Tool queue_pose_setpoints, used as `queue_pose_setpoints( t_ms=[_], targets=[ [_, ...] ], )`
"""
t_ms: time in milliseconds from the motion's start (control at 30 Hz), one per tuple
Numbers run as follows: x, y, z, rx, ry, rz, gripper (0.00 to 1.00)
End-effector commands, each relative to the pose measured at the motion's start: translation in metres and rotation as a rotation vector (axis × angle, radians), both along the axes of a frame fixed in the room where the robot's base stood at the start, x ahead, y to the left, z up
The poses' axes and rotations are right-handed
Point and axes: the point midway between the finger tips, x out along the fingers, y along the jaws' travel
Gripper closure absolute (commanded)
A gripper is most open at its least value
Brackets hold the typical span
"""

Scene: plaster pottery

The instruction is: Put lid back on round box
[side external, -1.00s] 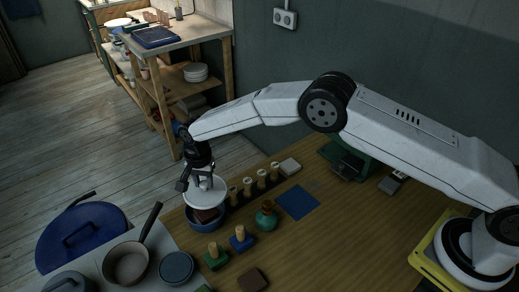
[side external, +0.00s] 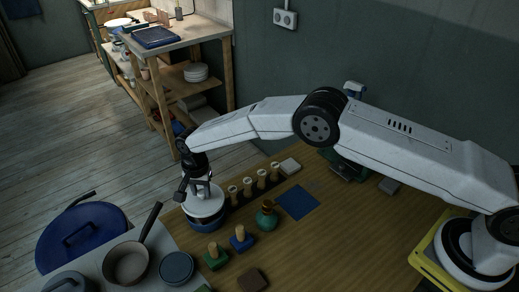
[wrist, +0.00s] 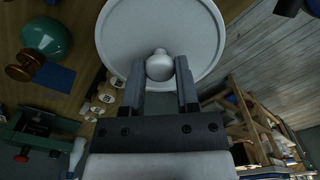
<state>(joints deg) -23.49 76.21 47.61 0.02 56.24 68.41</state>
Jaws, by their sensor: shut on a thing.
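The round box (side external: 207,226) is blue and stands near the table's far left edge. The white round lid (side external: 204,207) lies over the box's opening, and only the box's lower wall shows below it. My gripper (side external: 200,188) is above the box, shut on the lid's knob. In the wrist view, my gripper (wrist: 160,72) has a finger on each side of the white knob (wrist: 160,66), and the lid (wrist: 128,30) fills the top of the picture. Whether the lid is fully seated on the rim cannot be told. The inside of the box is hidden.
Several wooden-handled stamps (side external: 247,186) stand in a row right of the box. A pan (side external: 127,263) stands to the left.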

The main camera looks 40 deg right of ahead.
Motion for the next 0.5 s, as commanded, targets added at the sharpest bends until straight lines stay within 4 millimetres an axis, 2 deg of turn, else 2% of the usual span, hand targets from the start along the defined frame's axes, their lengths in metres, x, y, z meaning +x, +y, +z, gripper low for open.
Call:
queue_pose_setpoints(
  t_ms=[500],
  targets=[
    [0.0, 0.0, -0.033, 0.0, -0.001, 0.0, 1.0]
  ],
)
